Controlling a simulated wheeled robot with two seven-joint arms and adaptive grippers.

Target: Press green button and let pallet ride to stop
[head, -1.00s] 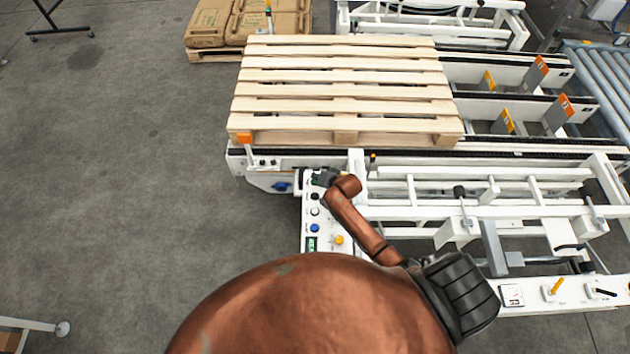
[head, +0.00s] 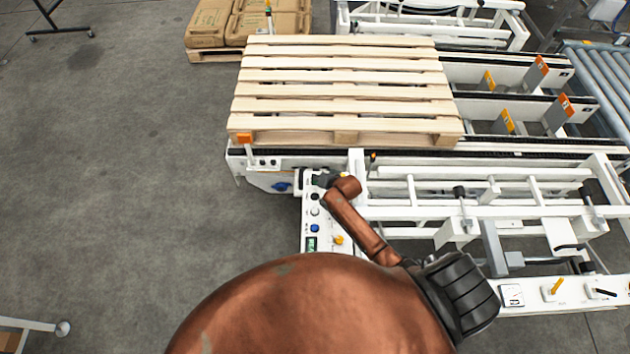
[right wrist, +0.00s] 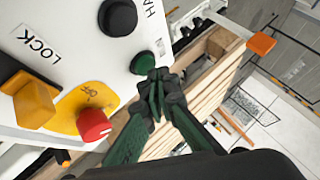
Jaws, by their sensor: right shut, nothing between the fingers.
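The wooden pallet (head: 345,90) lies flat and empty on the chain conveyor (head: 470,150), at its left end. My right gripper (head: 322,179) is at the far end of the white control panel (head: 309,262), close to the conveyor's near rail. In the right wrist view my right gripper (right wrist: 155,82) is shut and empty. Its fingertips are right at the green button (right wrist: 142,63) and overlap its edge; I cannot tell whether they touch it. The pallet's slats (right wrist: 205,85) show behind the fingers. My left gripper is not in view.
Beside the green button are a black button (right wrist: 118,17), a red knob (right wrist: 94,125) on a yellow plate and an orange switch (right wrist: 33,104) near the word LOCK. Orange-tipped grey stops (head: 560,112) stand along the conveyor right of the pallet. Open floor lies left.

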